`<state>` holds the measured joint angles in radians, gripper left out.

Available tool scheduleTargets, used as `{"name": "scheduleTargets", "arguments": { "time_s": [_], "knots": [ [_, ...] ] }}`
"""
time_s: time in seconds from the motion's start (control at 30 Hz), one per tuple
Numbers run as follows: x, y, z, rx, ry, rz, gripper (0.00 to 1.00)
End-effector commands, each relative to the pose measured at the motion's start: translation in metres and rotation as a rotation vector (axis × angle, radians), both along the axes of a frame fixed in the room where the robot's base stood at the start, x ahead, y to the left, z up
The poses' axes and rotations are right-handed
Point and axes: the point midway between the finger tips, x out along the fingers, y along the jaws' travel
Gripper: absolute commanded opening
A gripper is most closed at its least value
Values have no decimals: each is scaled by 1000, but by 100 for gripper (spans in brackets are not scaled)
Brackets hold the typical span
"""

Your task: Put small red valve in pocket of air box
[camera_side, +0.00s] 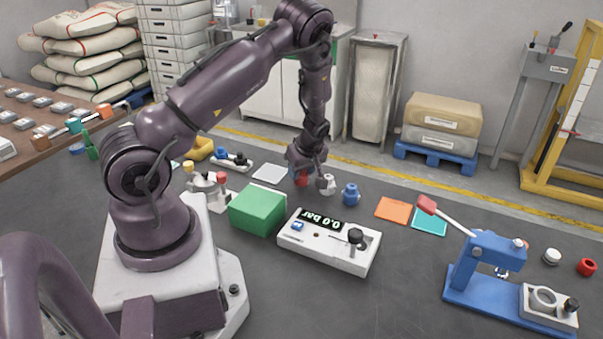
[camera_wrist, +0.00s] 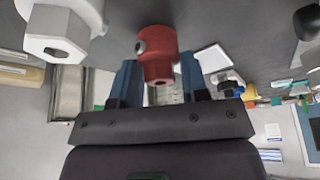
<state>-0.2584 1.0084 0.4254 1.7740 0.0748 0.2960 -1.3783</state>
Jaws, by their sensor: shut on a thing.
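A small red valve (camera_side: 302,181) is between the fingers of my gripper (camera_side: 305,170), just behind the green box. In the wrist view the red valve (camera_wrist: 157,45) sits between the two blue fingers of my gripper (camera_wrist: 159,72), which is shut on it. In the side view I cannot tell whether the valve touches the table. The air box (camera_side: 318,257) is the white box with a "0.0 bar" display, in front of and to the right of my gripper. It carries a black knob and a small blue part. I cannot clearly make out its pocket.
A white valve (camera_side: 327,185) stands close to the right of my gripper, with a blue valve (camera_side: 350,194) beyond it. A green box (camera_side: 257,209) stands to the left of the air box. Orange (camera_side: 394,210) and teal (camera_side: 429,221) pads lie right.

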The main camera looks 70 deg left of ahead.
Motion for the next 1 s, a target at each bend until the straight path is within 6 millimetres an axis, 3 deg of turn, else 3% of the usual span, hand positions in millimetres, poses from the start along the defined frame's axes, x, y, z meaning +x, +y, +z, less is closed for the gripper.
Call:
{"name": "scheduleTargets", "arguments": {
  "time_s": [0.17, 0.3, 0.57, 0.73, 1.0],
  "knots": [
    [1, 0, 12, 2, -3, 1, 13],
    [1, -1, 35, 1, -6, 0, 13],
    [-40, -39, 96, -2, -6, -3, 13],
    [-74, -70, 112, -4, -2, -5, 13],
    [-98, -90, 127, 0, -1, -4, 13]
  ]
}}
